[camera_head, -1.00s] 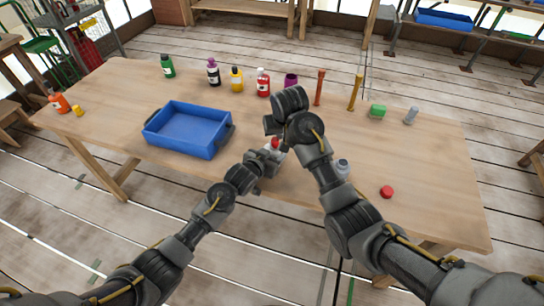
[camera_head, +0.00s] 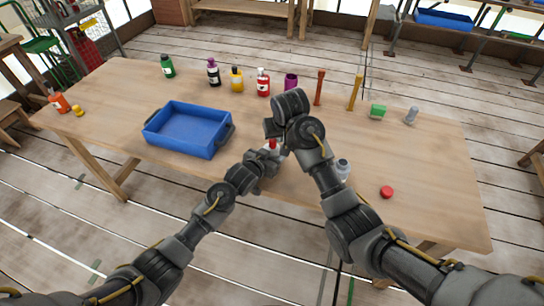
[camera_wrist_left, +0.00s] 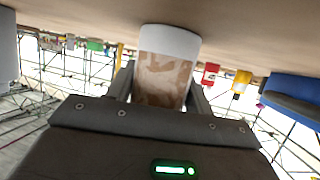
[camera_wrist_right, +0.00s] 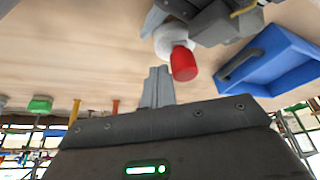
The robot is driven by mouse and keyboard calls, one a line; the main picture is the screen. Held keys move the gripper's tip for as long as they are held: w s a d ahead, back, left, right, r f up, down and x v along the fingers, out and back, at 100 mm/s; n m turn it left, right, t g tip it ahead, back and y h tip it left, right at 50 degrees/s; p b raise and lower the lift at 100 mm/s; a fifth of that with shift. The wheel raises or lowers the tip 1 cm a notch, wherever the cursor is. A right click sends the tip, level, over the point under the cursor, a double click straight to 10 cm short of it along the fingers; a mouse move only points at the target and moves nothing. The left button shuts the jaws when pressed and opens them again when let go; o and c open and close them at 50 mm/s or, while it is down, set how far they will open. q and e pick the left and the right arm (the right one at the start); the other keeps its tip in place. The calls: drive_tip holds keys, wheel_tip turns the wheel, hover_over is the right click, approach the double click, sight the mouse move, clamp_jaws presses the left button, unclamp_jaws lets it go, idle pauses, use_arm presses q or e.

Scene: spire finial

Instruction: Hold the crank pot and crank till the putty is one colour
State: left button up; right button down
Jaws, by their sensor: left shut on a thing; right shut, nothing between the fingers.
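The crank pot (camera_wrist_left: 165,70) is a small cylinder with a white end; its wall shows putty mottled in brown and paler patches. My left gripper (camera_head: 266,159) is shut around it at the table's near side; its fingers also show in the left wrist view (camera_wrist_left: 160,92). The crank's red knob (camera_wrist_right: 184,64) stands out from the pot's white part (camera_wrist_right: 172,38), and it shows in the head view (camera_head: 272,146). My right gripper (camera_wrist_right: 159,84) is shut and empty beside the red knob, apparently apart from it. In the head view my right arm hides its fingertips.
A blue tray (camera_head: 150,126) lies left of the pot. Several bottles, such as a red one (camera_head: 263,84), line the far edge. A grey bottle (camera_head: 343,169) and red cap (camera_head: 387,191) lie right. A green block (camera_head: 378,111) stands far right.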

drive_tip(key=shift+s+a, duration=0.35)
drive_tip(key=shift+s, duration=0.25)
idle(0.6)
drive_tip(key=shift+s+a, duration=0.4)
drive_tip(key=shift+a, duration=0.2)
idle(0.7)
drive_tip(key=shift+d, duration=0.2)
drive_tip(key=shift+d, duration=0.2)
wheel_tip(320, 180, up, 7)
idle(1.0)
idle(0.4)
use_arm(q)
drive_tip(key=o, duration=1.1)
drive_tip(key=v, duration=1.2)
